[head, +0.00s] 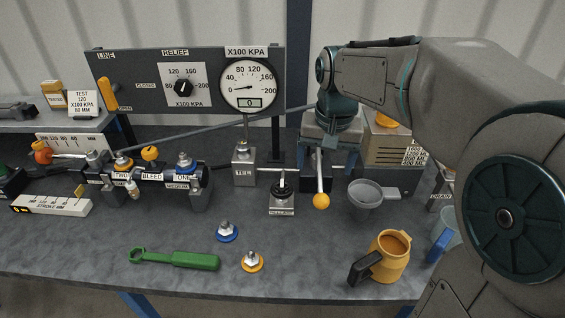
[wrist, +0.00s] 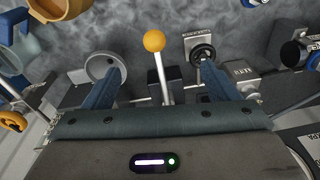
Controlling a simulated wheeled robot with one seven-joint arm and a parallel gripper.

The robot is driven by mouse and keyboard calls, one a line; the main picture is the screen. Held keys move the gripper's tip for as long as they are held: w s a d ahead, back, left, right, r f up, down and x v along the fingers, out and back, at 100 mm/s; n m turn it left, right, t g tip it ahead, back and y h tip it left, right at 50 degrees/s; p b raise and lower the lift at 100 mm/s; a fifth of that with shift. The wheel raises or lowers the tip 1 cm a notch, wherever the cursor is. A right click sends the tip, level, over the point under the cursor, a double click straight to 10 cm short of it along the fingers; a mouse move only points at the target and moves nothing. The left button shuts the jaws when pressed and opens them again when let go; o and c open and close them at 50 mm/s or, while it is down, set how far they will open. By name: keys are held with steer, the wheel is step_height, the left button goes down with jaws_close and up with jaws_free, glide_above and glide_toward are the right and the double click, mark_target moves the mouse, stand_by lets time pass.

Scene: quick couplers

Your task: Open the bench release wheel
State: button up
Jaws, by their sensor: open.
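The release wheel (head: 283,190) is a small black round knob with an upright pin, on a light block with a label too small to read surely. It stands near the middle of the bench. In the wrist view the wheel (wrist: 203,53) lies by the tip of the right finger; I cannot tell whether they touch. My gripper (wrist: 164,70) is open, its two blue fingers spread with nothing held. In the head view my wrist is above and behind the yellow-ball lever, right of the wheel, and the fingers do not show clearly.
The yellow-ball lever (head: 321,200) stands close right of the wheel and shows between my fingers. A grey cup (head: 367,196) is further right, a yellow mug (head: 390,257) nearer. A green spanner (head: 175,259) lies in front. The gauge (head: 248,85) needle is near 0.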

steer(key=m+g+b, duration=0.1)
glide_above(282, 186)
step_height(282, 186, down, 3)
step_height(282, 186, down, 14)
steer(key=shift+r, duration=0.25)
steer(key=shift+c, duration=0.3)
steer(key=c, duration=0.9)
